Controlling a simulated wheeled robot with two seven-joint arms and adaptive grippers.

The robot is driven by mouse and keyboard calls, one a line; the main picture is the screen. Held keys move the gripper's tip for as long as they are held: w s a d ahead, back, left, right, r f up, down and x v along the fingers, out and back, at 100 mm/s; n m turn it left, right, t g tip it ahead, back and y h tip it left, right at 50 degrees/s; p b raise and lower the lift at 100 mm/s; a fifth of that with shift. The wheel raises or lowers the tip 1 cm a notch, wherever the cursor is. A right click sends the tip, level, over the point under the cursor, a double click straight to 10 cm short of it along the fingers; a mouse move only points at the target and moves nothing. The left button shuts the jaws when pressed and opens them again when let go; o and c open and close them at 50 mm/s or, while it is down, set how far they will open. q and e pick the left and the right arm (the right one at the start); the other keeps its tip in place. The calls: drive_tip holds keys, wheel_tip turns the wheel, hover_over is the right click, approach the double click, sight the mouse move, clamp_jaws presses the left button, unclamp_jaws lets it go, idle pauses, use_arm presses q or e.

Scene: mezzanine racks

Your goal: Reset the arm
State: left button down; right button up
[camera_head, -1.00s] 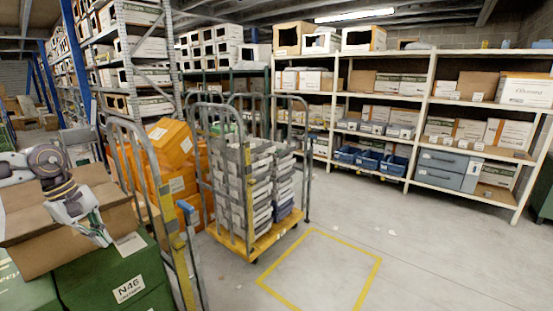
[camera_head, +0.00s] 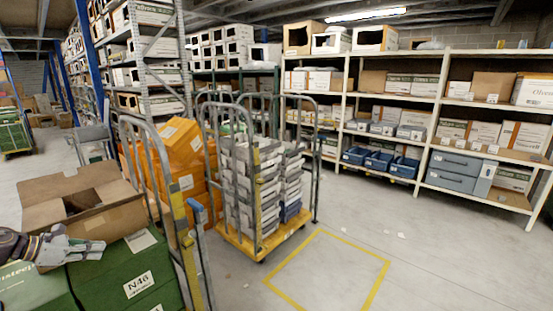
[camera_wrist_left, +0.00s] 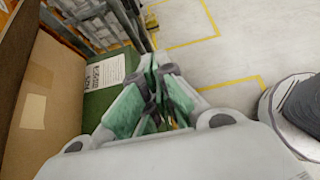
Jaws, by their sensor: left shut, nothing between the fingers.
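My left gripper (camera_head: 92,249) shows at the lower left of the head view, its arm coming in from the left edge. It is shut and empty, with its fingertips together, just in front of an open cardboard box (camera_head: 100,222). Its closed green-grey fingers also fill the middle of the left wrist view (camera_wrist_left: 160,95). The box stands beside and partly on green crates (camera_head: 140,265), one bearing an N46 label. Part of the box and a green crate (camera_wrist_left: 100,100) show at the left of the wrist view. My right gripper is not in view.
A roll cage trolley (camera_head: 255,240) with stacked grey trays stands in the middle. Orange crates (camera_head: 185,150) stand behind the near cage frame (camera_head: 170,200). Shelving (camera_head: 440,105) with boxes and blue bins runs along the back right. The floor within the yellow outline (camera_head: 325,270) is clear.

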use_arm(q)
drive_tip(key=s+a+f+n+t+y, duration=0.25)
drive_tip(key=a+f+n, duration=0.25)
drive_tip(key=f+n, duration=0.45)
drive_tip(key=s+a+f+n+t+y, duration=0.2)
drive_tip(key=s+a+f+n, duration=0.3)
drive_tip(key=f, duration=0.8)
drive_tip(key=s+d+f+n+g+y, duration=0.15)
drive_tip(key=s+f+n, duration=0.45)
drive_tip(key=f, duration=0.6)
drive_tip(key=s+d+f+n+g+y, duration=0.1)
drive_tip(key=s+d+f+n+y, duration=0.15)
drive_tip(key=s+f+n, duration=0.65)
drive_tip(key=s+d+f+n+g, duration=0.3)
drive_tip(key=s+d+f, duration=0.3)
drive_tip(key=d+f, duration=0.3)
drive_tip(key=s+d+f+n+g, duration=0.25)
drive_tip(key=s+d+f, duration=0.45)
drive_tip(key=f, duration=0.4)
drive_tip(key=s+d+f+n+g+h, duration=0.1)
drive_tip(key=s+d+f+n+g, duration=0.1)
drive_tip(key=s+d, duration=0.5)
drive_tip(key=s+d+f+n+g, duration=0.2)
drive_tip(key=s+d+f+n, duration=0.2)
drive_tip(key=d, duration=1.2)
drive_tip(key=s+f, duration=0.2)
drive_tip(key=s, duration=0.2)
drive_tip(key=shift+s+h, duration=0.2)
drive_tip(key=shift+h, duration=0.15)
drive_tip(key=shift+a, duration=0.1)
